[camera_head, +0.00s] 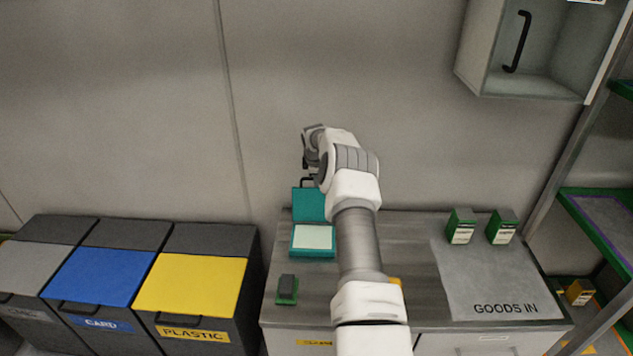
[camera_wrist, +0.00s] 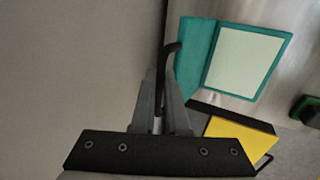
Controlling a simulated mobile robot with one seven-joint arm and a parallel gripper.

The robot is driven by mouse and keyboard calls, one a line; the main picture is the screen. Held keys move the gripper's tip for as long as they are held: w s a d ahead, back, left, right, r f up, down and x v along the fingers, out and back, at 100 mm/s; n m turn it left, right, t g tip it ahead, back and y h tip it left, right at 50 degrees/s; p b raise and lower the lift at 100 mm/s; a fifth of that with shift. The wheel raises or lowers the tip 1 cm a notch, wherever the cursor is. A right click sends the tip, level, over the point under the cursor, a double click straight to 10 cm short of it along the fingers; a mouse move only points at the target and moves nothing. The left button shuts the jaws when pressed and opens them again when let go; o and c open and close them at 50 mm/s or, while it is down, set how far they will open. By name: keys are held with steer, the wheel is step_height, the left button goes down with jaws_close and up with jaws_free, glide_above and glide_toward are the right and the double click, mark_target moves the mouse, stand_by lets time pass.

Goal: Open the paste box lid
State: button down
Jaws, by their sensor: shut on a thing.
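The paste box (camera_head: 313,254) is a teal box on the grey counter, with a flat pale surface inside. Its teal lid (camera_head: 308,204) is raised at the back, standing roughly upright. In the wrist view the box (camera_wrist: 235,94) lies open to the right, with the lid (camera_wrist: 190,52) beside it. A black lid handle (camera_wrist: 172,49) runs between the fingers of my gripper (camera_wrist: 160,82), which is shut on it. In the head view the handle (camera_head: 305,181) shows above the lid, and my arm partly hides the gripper.
A dark block on a green base (camera_head: 287,289) sits at the counter's front left. Two green-and-white boxes (camera_head: 461,227) (camera_head: 502,227) stand by the GOODS IN mat (camera_head: 495,280). Bins with blue (camera_head: 95,276) and yellow (camera_head: 190,285) lids stand left.

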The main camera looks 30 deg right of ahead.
steer(key=shift+s+a+f, duration=0.2)
steer(key=shift+f, duration=0.25)
steer(key=c, duration=0.9)
jaws_free()
steer(key=shift+c, duration=0.2)
steer(key=shift+s+a+r, duration=0.1)
steer(key=shift+s+r, duration=0.05)
steer(key=shift+r, duration=0.45)
steer(key=p+v, duration=0.1)
steer(key=v, duration=1.6)
steer(key=shift+w+d, duration=0.2)
steer(key=shift+w, duration=0.05)
steer(key=shift+r, duration=0.15)
